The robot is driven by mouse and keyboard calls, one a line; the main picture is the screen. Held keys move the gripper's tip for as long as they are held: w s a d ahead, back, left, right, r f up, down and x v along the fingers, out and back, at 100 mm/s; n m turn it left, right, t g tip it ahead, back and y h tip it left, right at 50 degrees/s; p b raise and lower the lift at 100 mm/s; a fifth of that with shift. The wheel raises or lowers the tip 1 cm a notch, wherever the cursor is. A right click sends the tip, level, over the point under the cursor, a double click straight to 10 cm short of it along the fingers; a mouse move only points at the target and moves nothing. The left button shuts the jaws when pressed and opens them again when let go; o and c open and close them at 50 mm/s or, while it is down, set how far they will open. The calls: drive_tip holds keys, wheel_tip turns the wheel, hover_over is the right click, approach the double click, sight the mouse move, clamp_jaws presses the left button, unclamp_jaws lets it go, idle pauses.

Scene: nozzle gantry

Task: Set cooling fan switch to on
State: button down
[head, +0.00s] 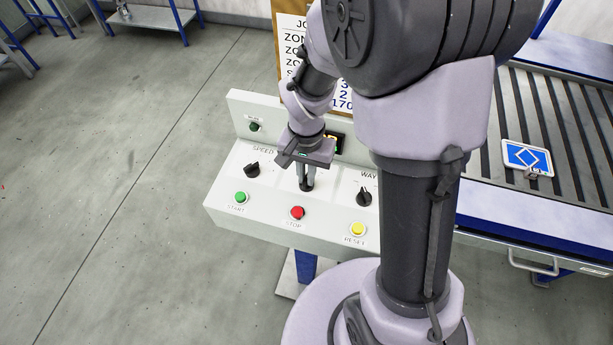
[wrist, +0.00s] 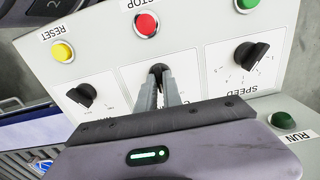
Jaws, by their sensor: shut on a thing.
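A black rotary knob (head: 306,187) sits in the middle of the sloped white control panel (head: 235,212). My gripper (head: 307,182) reaches down from above, with its fingers shut on this knob. In the upside-down wrist view, the fingertips (wrist: 158,74) close around the dark knob (wrist: 158,68). The fingers and gripper body cover most of its label, so I cannot read its name or its setting.
The SPEED knob (head: 252,169) and WAY knob (head: 364,196) flank the held knob. START (head: 240,197), red STOP (head: 297,212) and yellow RESET (head: 357,229) buttons line the front. A green RUN lamp (wrist: 283,118) and a roller conveyor (head: 560,130) are nearby.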

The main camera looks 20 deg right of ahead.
sight(306, 178)
drive_tip(key=m+b, duration=0.1)
drive_tip(key=m, duration=0.2)
drive_tip(key=shift+m+b, duration=0.3)
drive_tip(key=shift+b, duration=0.1)
drive_tip(key=shift+m+b, duration=0.8)
drive_tip(key=shift+m, duration=1)
drive_tip(key=c, duration=1.5)
unclamp_jaws()
drive_tip(key=shift+o, duration=0.2)
drive_tip(key=shift+r, duration=0.1)
wheel_tip(306, 178, up, 17)
drive_tip(key=p, duration=0.5)
drive_tip(key=shift+r, duration=0.15)
